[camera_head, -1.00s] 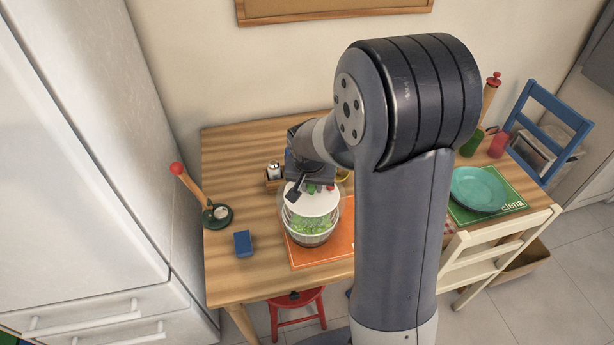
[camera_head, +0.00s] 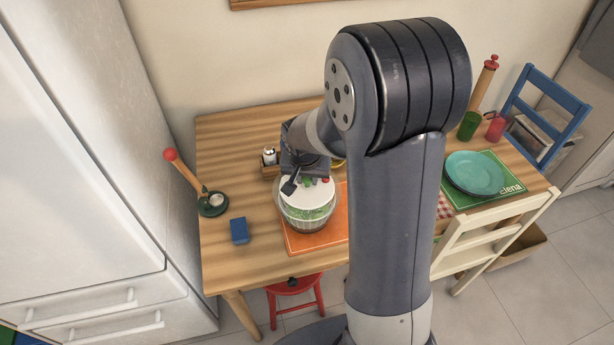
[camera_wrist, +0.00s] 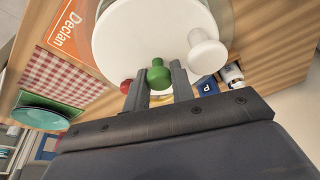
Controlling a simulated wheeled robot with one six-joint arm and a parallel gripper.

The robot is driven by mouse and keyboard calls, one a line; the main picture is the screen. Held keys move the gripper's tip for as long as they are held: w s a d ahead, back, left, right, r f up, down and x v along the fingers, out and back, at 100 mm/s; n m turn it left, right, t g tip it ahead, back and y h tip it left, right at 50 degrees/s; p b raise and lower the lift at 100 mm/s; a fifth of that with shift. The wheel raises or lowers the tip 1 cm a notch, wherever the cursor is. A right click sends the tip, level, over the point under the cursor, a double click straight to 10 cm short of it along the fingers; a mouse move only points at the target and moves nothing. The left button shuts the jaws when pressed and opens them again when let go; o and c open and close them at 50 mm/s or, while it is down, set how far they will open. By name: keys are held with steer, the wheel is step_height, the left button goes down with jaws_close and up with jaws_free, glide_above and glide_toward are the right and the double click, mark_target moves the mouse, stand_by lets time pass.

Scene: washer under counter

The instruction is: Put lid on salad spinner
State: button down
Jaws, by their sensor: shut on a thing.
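The salad spinner's clear bowl (camera_head: 305,222), with green leaves in it, stands on an orange placemat. The white round lid (camera_head: 309,194) is over the bowl; some leaves show below its front edge. I cannot tell whether the lid touches the rim. My gripper (camera_wrist: 158,82) is shut on the lid's green knob (camera_wrist: 158,74), with one dark finger on each side. In the wrist view the white lid (camera_wrist: 140,30) fills the top middle, with a white knob (camera_wrist: 207,55) to the right. My wrist hides the lid's far side in the head view.
A small wooden holder (camera_head: 269,168) stands behind the bowl. A teal plate (camera_head: 475,173) lies at right. Chairs and a red stool (camera_head: 293,295) edge the table.

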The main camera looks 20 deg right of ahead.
steer(key=shift+f+b, duration=0.95)
steer(key=shift+b, duration=0.5)
stand_by(2.6)
steer(key=c, duration=1.1)
jaws_free()
steer(key=shift+r, duration=0.1)
steer(key=shift+o, duration=0.4)
steer(key=shift+r+p, duration=1)
steer(key=shift+r, duration=0.35)
steer(key=o, duration=0.5)
steer(key=shift+r, duration=0.15)
steer(key=shift+r+p, duration=0.75)
steer(key=shift+r, duration=0.2)
